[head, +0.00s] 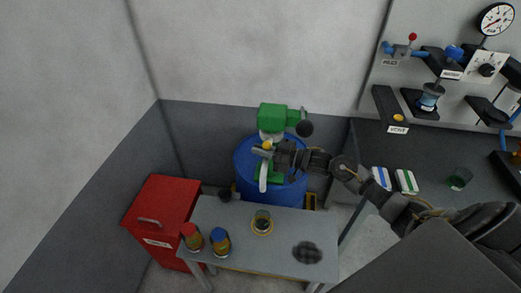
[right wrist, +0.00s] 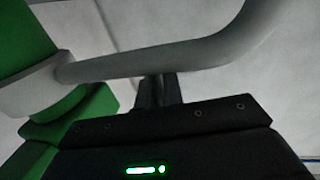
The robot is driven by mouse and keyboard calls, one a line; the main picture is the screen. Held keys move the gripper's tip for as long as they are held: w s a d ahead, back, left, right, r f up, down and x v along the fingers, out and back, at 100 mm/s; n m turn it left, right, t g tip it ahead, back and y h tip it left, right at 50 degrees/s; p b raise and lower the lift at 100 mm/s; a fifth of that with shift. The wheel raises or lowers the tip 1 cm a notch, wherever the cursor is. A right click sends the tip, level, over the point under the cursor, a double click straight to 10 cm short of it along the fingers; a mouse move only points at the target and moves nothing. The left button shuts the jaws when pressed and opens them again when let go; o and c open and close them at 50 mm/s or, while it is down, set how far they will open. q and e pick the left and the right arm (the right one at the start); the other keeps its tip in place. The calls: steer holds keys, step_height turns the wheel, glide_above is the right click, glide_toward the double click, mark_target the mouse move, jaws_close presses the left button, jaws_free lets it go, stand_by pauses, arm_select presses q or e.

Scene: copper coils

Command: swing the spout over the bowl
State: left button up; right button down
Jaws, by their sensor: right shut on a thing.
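The spout (head: 264,176) is a pale curved pipe on a green pump (head: 280,118) above a blue drum (head: 250,158). In the head view it hangs down in front of the drum, partly hidden by my gripper. My right gripper (head: 268,150) is shut on the spout. In the right wrist view the pale spout (right wrist: 190,58) crosses the fingers (right wrist: 160,92) and bends up at the right. A small dark vessel (head: 228,194) at the table's back edge may be the bowl; I cannot tell. My left gripper is not in view.
The grey table (head: 275,262) holds a glass (head: 262,219) with a yellowish rim, two jars (head: 220,242) and a dark patch (head: 307,252). A red cabinet (head: 160,205) stands at the left. A dark bench (head: 430,155) with labelled fittings is at the right.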

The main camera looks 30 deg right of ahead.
steer(key=shift+w+d+r, duration=0.15)
steer(key=shift+w+r, duration=0.05)
steer(key=shift+r, duration=0.2)
steer(key=c, duration=1.5)
jaws_free()
steer(key=shift+c, duration=0.2)
steer(key=b+v, duration=0.3)
steer(key=v, duration=0.8)
steer(key=shift+s, duration=0.2)
steer(key=shift+f, duration=0.1)
